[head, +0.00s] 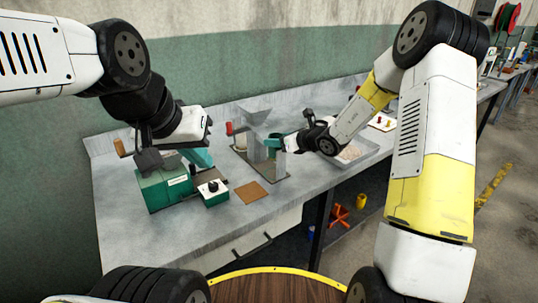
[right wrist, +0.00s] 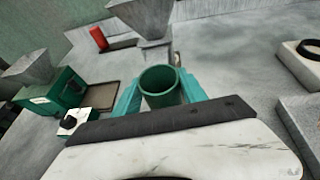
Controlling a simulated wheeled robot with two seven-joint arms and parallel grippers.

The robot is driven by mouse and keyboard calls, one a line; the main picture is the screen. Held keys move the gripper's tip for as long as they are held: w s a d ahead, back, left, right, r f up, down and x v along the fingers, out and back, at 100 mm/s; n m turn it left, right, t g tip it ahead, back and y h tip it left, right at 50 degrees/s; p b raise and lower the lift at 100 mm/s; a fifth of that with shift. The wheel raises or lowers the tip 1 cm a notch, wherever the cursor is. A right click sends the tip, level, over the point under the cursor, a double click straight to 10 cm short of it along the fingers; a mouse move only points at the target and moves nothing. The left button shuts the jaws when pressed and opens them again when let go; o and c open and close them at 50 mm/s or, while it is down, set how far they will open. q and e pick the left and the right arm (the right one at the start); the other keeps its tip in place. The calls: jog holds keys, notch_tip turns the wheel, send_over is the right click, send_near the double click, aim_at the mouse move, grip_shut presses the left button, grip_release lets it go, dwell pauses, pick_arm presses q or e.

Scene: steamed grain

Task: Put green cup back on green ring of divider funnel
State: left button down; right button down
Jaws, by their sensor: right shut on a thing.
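The green cup (right wrist: 160,88) is held between the teal fingers of my right gripper (right wrist: 163,97), its open rim facing the right wrist camera. In the head view my right gripper (head: 276,143) is beside the grey divider funnel (head: 255,117), and the cup is hard to tell from the fingers. The funnel also shows in the right wrist view (right wrist: 145,18), just beyond the cup. I cannot make out the green ring in either view. My left gripper (head: 198,158) hangs over the green machine (head: 165,190); its finger opening is not clear.
A red cylinder (head: 229,128) stands behind. A tray of grain (head: 352,153) is at the right. The table's front left is clear.

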aim_at(275, 157)
jog(key=shift+s+a+f, duration=0.2)
jog(key=shift+f, duration=0.45)
jog(key=shift+s+a+f, duration=0.15)
jog(key=shift+a+f, duration=0.05)
jog(key=shift+f, duration=0.45)
notch_tip(275, 157, down, 4)
jog(key=shift+r, duration=0.25)
jog(key=shift+f, duration=0.3)
jog(key=c, duration=0.6)
grip_release()
jog(key=shift+c, duration=0.2)
jog(key=shift+w, duration=0.1)
